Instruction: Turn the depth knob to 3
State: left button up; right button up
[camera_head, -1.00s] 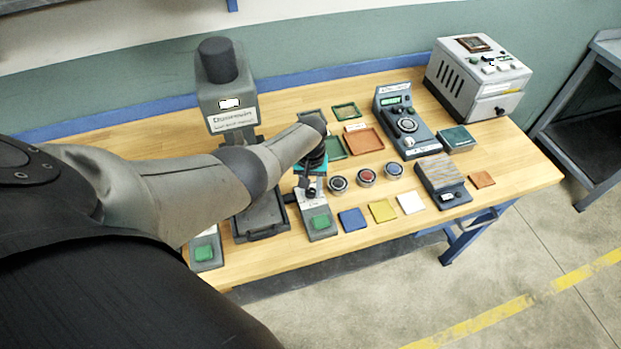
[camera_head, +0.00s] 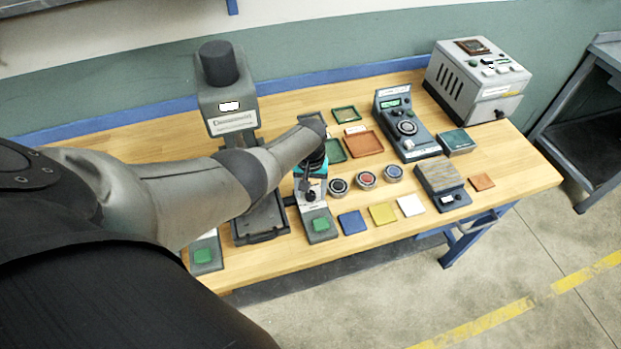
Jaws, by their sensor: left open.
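My left arm reaches in from the left, and its gripper (camera_head: 312,180) points down over a small grey unit with a green button (camera_head: 319,226). A small black knob (camera_head: 311,196) shows on this unit, just below or between the fingertips; I cannot tell if they touch it. The gripper is open, with its fingers partly hidden by my wrist. A grey control box (camera_head: 418,146) with a green display and a round dial (camera_head: 406,128) stands right of the gripper, apart from it. No scale marks or numbers are legible. My right gripper is out of view.
A tall grey press-like machine (camera_head: 228,100) stands behind my forearm. Several round dishes (camera_head: 366,179), coloured tiles (camera_head: 382,214) and shallow trays (camera_head: 364,143) lie right of the gripper. A grey machine (camera_head: 476,84) stands at the table's far right corner.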

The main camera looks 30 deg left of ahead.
aim_at(310, 194)
pick_arm(q)
notch_tip(310, 194, up, 3)
jog(key=shift+f+p, duration=0.2)
jog(key=shift+p, duration=0.7)
jog(key=shift+r, duration=1.15)
notch_tip(310, 194, up, 10)
jog(key=shift+r, duration=0.2)
